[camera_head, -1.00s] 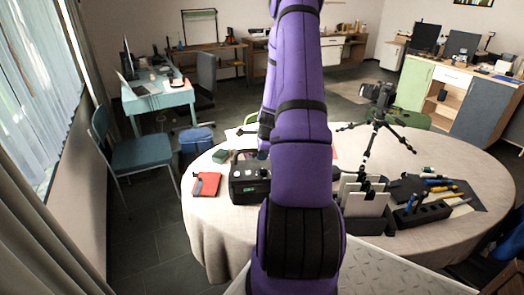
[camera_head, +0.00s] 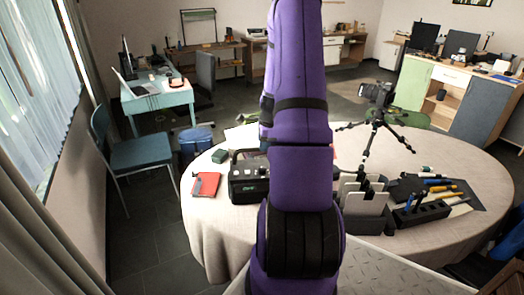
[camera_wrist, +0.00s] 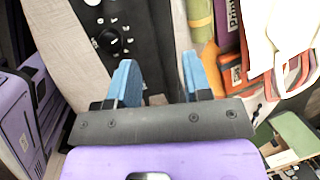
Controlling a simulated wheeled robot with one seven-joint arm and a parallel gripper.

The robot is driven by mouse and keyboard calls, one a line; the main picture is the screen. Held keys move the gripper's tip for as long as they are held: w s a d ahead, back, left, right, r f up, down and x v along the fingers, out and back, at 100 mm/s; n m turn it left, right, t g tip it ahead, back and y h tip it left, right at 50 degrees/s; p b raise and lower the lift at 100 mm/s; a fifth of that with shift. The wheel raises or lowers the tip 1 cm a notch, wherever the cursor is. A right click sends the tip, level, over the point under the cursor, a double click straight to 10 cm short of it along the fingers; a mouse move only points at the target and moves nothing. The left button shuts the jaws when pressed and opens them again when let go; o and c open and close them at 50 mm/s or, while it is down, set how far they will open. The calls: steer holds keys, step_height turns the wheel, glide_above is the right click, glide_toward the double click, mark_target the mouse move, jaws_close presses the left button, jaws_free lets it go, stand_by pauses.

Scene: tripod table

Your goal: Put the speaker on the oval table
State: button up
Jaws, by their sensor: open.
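My gripper (camera_wrist: 158,72) shows in the wrist view with its two blue-padded fingers apart and nothing between them. A black body with a round knob and white markings (camera_wrist: 106,40) lies just beyond the fingers at upper left, cut off by the frame; it may be the speaker, but I cannot tell for certain. In the head view the oval table (camera_head: 215,232) has a pale cloth. A black box with a handle and small green display (camera_head: 249,183) stands at its left side. In the head view my purple arm hides the table's middle, and my gripper is not visible.
A tripod with a camera (camera_head: 376,115), a paper holder (camera_head: 362,205) and a black tool tray (camera_head: 422,214) stand on the table. A red notebook (camera_head: 206,184) lies at its left edge. In the wrist view, books (camera_wrist: 228,25) and a white looped handle (camera_wrist: 290,60) crowd the right.

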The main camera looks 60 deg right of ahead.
steer(key=v, duration=0.6)
steer(key=w+a+r+n+t, duration=0.1)
steer(key=w+a+r+n, duration=0.1)
steer(key=a+r+n, duration=0.7)
steer(key=w+a+r+n, duration=0.2)
steer(key=a+r+n, duration=0.2)
steer(key=a+r, duration=0.85)
steer(key=s+a+r+n, duration=0.2)
steer(key=s+a+n, duration=0.5)
steer(key=a, duration=0.3)
steer(key=s+a+r+n+t, duration=0.1)
steer(key=s+a+r+n, duration=0.2)
steer(key=s+a+n, duration=0.5)
steer(key=s+a, duration=0.1)
steer(key=a, duration=0.1)
steer(key=shift+a+r+t, duration=0.25)
steer(key=shift+a+t, duration=0.05)
steer(key=shift+s, duration=0.2)
